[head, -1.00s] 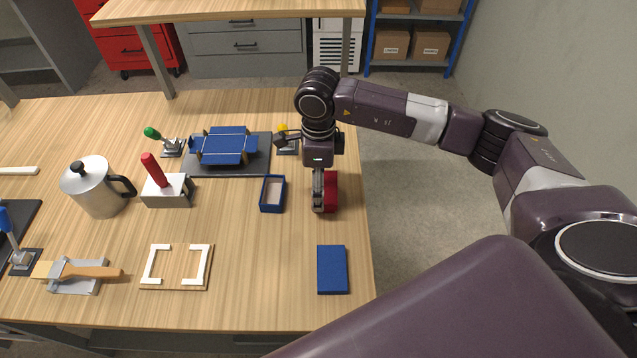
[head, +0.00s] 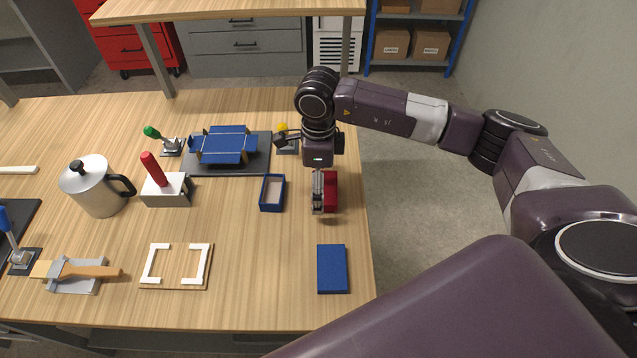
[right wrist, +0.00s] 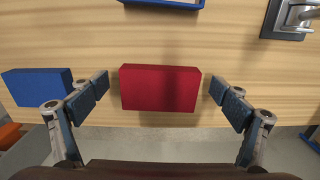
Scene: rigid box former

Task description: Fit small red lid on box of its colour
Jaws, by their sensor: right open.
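The small red lid (right wrist: 160,88) lies flat on the wooden table near its edge, between the spread fingers of my right gripper (right wrist: 159,92) in the right wrist view. A gap shows on each side of it, so the fingers are not touching it. In the head view my right gripper (head: 319,192) points down over the red lid (head: 331,190) and hides part of it. I cannot make out a red box in either view. My left gripper is not in view.
A blue lid (head: 332,269) lies near the front right edge. An open blue box (head: 272,193) stands left of my right gripper. A blue folded blank (head: 224,146) sits on a dark plate behind. Further left are a red-handled block (head: 167,190) and a metal pot (head: 93,187).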

